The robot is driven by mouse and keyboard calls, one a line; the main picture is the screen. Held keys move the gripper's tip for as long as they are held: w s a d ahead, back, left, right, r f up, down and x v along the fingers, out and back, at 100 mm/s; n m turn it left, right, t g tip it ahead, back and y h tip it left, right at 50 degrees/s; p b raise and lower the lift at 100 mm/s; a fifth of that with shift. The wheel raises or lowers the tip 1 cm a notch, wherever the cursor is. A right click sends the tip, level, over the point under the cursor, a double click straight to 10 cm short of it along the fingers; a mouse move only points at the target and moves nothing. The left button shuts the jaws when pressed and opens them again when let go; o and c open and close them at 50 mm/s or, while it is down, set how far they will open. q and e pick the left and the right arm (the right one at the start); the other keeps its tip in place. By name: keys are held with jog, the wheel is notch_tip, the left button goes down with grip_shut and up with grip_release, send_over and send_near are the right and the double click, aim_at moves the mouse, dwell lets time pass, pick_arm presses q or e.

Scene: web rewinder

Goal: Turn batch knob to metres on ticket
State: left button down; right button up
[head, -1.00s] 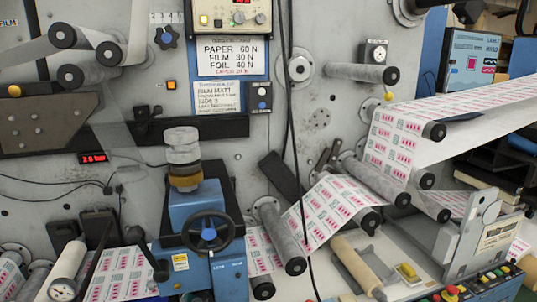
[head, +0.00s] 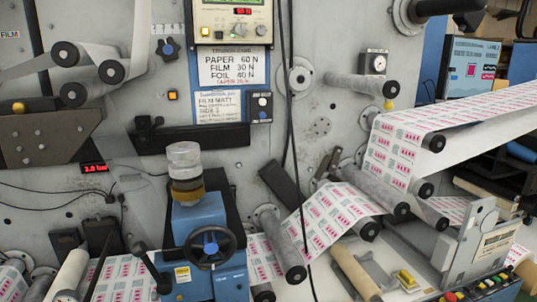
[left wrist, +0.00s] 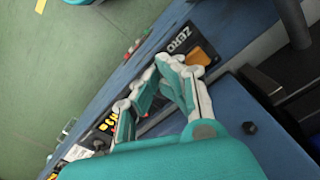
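A control box (head: 233,24) with a red-lit display, a round knob (head: 240,30) and a smaller knob (head: 261,29) is at the top of the head view. I cannot read which knob is the batch knob. A paper notice with small print (head: 217,106) hangs below; whether it is the ticket is unclear. In the left wrist view, my left gripper (left wrist: 160,72) is over the edge of a blue panel, near a ZERO label (left wrist: 179,40) and an orange-brown part (left wrist: 201,53). Its fingertips are close together; any gap or contact is unclear. My right gripper is not in view.
A blue unit with a black handwheel (head: 211,247) stands at lower centre. Printed web (head: 332,212) runs over rollers to the right. Coloured buttons (head: 470,291) line a sloping console at lower right. Black cables hang in front of the machine face. Green floor (left wrist: 60,60) shows beside the panel.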

pick_arm(q)
jog(key=shift+r+p, duration=0.5)
jog(key=shift+r, duration=1.75)
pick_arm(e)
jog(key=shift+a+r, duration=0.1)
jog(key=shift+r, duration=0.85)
pick_arm(q)
jog(key=shift+s, duration=0.1)
